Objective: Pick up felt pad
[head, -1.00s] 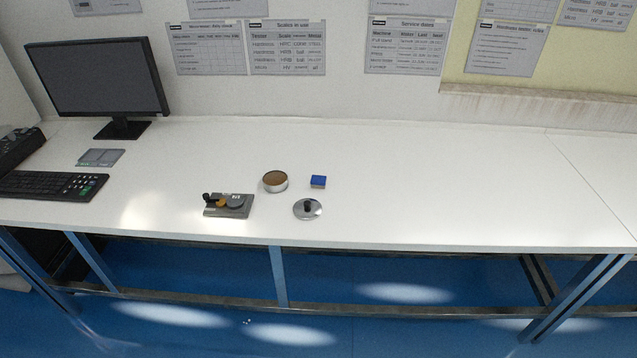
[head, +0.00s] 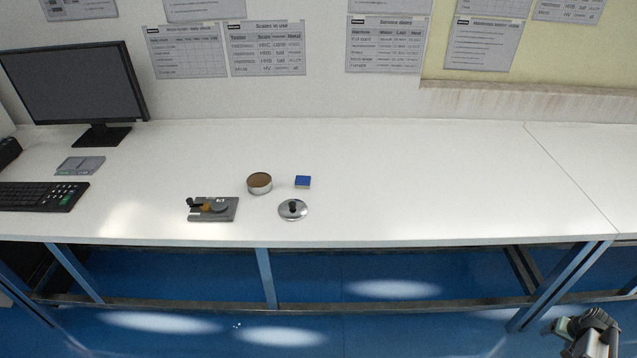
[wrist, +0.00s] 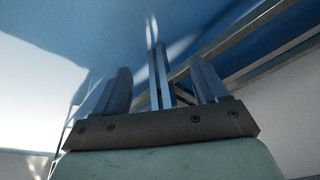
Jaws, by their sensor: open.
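A small blue square block (head: 302,181) with a pale lower edge lies on the white bench. To its left is a round metal dish (head: 260,189) with a brown top inside it (head: 259,180). I cannot tell for sure whether the blue piece or the brown one is the felt pad. My gripper (wrist: 160,70) is open and empty in the wrist view, with blue floor and bench framework beyond its fingers. In the head view, part of my arm shows at the bottom right, well away from these objects and beyond the bench's front edge.
A silver disc lid with a black knob (head: 293,209) and a grey plate with a small device (head: 213,208) lie close in front. A monitor (head: 75,85), keyboard (head: 40,196) and grey pad (head: 80,165) are at left. The bench's right half (head: 450,180) is clear.

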